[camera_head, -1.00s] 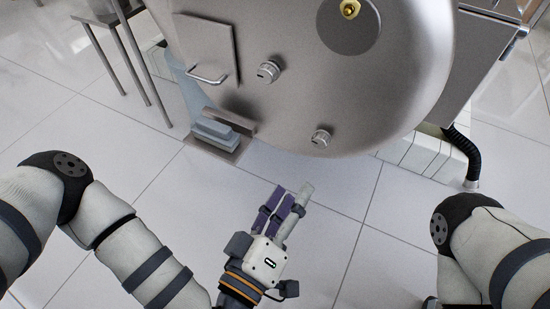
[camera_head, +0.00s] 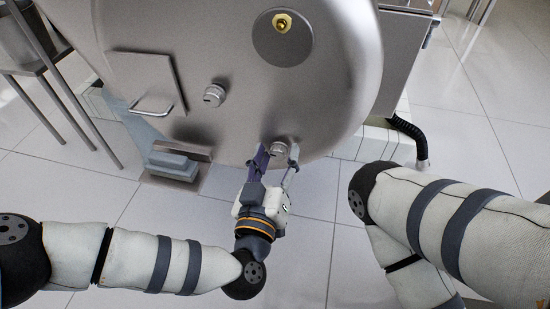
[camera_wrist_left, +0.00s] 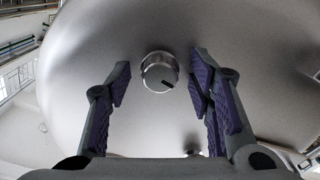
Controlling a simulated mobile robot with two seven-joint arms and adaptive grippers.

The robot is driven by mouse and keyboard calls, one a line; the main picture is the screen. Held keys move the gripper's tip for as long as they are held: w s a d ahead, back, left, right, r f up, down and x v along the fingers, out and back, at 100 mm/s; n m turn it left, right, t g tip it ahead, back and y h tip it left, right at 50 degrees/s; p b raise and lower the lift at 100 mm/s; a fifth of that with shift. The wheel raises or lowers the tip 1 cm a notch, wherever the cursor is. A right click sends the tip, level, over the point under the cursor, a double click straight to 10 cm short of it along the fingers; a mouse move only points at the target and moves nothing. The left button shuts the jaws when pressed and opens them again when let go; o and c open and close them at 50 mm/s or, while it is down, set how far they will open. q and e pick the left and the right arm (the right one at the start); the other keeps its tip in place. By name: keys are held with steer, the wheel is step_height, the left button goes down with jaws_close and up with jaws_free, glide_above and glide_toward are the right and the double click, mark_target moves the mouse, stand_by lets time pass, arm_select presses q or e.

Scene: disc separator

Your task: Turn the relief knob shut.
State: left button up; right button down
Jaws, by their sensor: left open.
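A silver round knob (camera_head: 279,148) sits low on the front of the big steel drum (camera_head: 320,100). A second similar knob (camera_head: 214,95) is higher and to the left. I see no label telling which is the relief knob. My left gripper (camera_head: 277,160) is open, its fingers pointing at the lower knob, one on each side. In the left wrist view, the knob (camera_wrist_left: 158,72) lies between the open fingertips with a gap on both sides. A dark mark on its face points to the lower right. My right gripper is out of view.
A brass fitting (camera_head: 282,22) is high on the drum. A hatch with a handle (camera_head: 150,104) is at its left, and a grey block on a steel tray (camera_head: 178,152) is below. A black hose (camera_head: 408,130) hangs at right. The tiled floor in front is clear.

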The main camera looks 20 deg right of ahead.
arm_select(q)
jaws_close()
steer(key=shift+n, duration=1.2)
jaws_free()
steer(key=shift+a, duration=0.1)
steer(key=v, duration=1.2)
